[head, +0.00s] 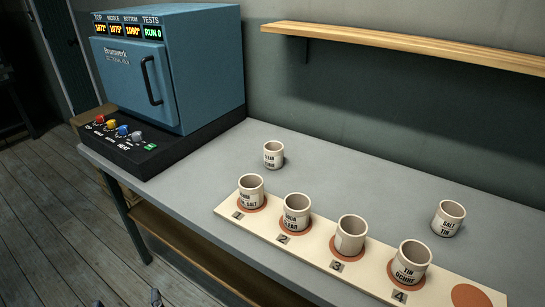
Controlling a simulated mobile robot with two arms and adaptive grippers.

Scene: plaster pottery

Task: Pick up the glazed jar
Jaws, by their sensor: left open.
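Several cream cylindrical jars stand upright; none shows a clear glaze, so I cannot tell which is the glazed jar. Only the tips of my left gripper (127,301) show at the bottom edge, open, in front of the table and far from the jars. My right gripper is out of view.
A blue kiln (185,75) with a black control base (140,150) stands on the left of the grey table (215,150). A wooden shelf (400,45) runs along the wall. The board's right end has an empty round orange spot (471,296). The tabletop left of the board is clear.

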